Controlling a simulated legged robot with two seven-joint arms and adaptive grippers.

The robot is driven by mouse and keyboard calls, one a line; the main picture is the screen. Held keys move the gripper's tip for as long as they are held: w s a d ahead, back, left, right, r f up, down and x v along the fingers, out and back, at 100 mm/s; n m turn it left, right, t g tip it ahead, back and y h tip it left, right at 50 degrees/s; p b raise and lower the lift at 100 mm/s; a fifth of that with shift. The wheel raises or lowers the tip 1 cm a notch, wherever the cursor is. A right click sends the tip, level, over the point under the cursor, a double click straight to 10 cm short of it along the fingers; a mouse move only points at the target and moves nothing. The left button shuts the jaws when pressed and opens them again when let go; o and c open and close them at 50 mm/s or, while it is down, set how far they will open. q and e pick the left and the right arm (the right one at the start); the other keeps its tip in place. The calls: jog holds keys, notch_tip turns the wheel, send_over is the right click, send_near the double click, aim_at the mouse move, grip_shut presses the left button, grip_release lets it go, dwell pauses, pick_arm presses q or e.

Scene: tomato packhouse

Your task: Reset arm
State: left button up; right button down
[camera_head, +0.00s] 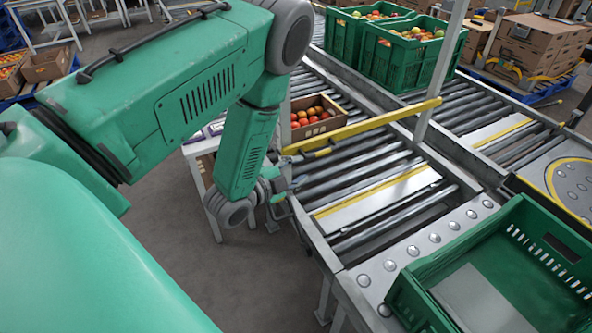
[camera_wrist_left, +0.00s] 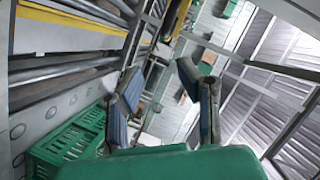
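My left arm reaches in from the left of the head view, bent at the elbow, with its forearm hanging down beside the roller conveyor. My left gripper (camera_head: 284,187) is partly hidden behind the wrist, near the conveyor's side rail. In the left wrist view my left gripper (camera_wrist_left: 158,88) shows two blue-padded fingers spread wide apart, with nothing between them. That view is strongly tilted. My right gripper is in neither view.
The roller conveyor (camera_head: 375,190) runs alongside, with a yellow bar (camera_head: 365,125) across it. A green crate (camera_head: 520,225) stands at the lower right. A cardboard box of tomatoes (camera_head: 316,127) and tomato-filled green crates (camera_head: 400,65) stand beyond. Bare floor (camera_head: 170,240) lies below my arm.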

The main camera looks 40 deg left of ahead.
pick_arm(q)
jog(key=shift+s+r, duration=0.1)
jog(key=shift+s, duration=0.3)
jog(key=shift+a, duration=0.2)
jog(key=s+d+f+n+g, duration=0.3)
jog(key=s+f+n+g, duration=0.1)
jog(key=s, duration=0.5)
jog(key=s+d+f+n+g, duration=0.3)
jog(key=s+g, duration=0.3)
jog(key=s, duration=0.3)
jog(key=s+d+f+n+g+y, duration=0.1)
jog(key=s+d+f+n+g, duration=0.2)
jog(key=s, duration=0.6)
notch_tip(320, 180, down, 3)
jog(key=shift+s+d+r+n+g, duration=0.15)
jog(key=shift+d+r+n+g, duration=0.05)
jog(key=shift+n+g, duration=0.7)
